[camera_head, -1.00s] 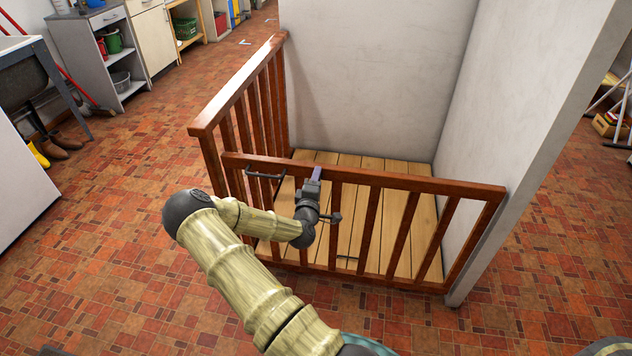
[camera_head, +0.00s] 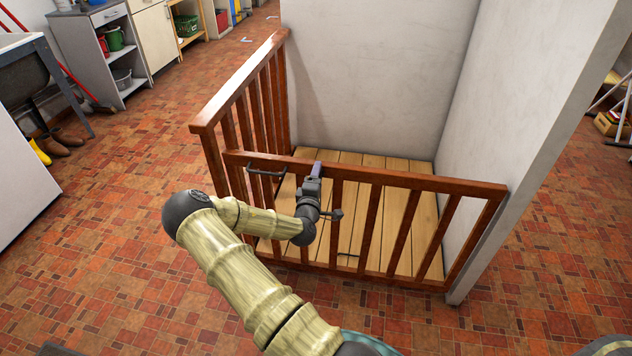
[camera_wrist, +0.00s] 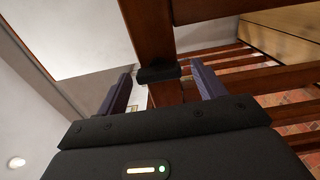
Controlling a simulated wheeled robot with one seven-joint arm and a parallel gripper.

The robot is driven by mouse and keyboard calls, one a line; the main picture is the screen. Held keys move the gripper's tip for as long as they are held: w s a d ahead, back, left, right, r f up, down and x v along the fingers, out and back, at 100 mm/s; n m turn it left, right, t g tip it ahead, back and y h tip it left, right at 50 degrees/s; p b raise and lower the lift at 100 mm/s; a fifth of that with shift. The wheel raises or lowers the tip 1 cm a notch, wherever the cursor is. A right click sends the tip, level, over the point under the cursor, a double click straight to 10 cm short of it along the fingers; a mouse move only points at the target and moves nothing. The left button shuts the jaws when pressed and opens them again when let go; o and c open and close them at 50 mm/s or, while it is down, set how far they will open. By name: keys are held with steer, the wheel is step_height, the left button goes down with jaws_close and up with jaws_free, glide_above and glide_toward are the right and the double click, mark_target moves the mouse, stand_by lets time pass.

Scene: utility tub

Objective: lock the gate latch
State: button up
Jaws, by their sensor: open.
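My gripper (camera_head: 316,168) is at the top rail, right of that handle. In the wrist view my gripper (camera_wrist: 165,82) is open, its fingers to either side of a small dark fitting (camera_wrist: 158,74) on the wood. I cannot tell whether this fitting is the latch or part of the handle, or whether a finger touches it.
The wooden side railing (camera_head: 238,85) runs back from the gate's left end. A white wall (camera_head: 375,75) is behind the platform, and another wall closes its right side. Tiled floor (camera_head: 110,230) is open at the left and front. Shelves stand far left.

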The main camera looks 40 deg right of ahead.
steer(key=shift+a, duration=0.1)
steer(key=p+v, duration=0.1)
steer(key=v, duration=1.6)
steer(key=shift+s, duration=0.2)
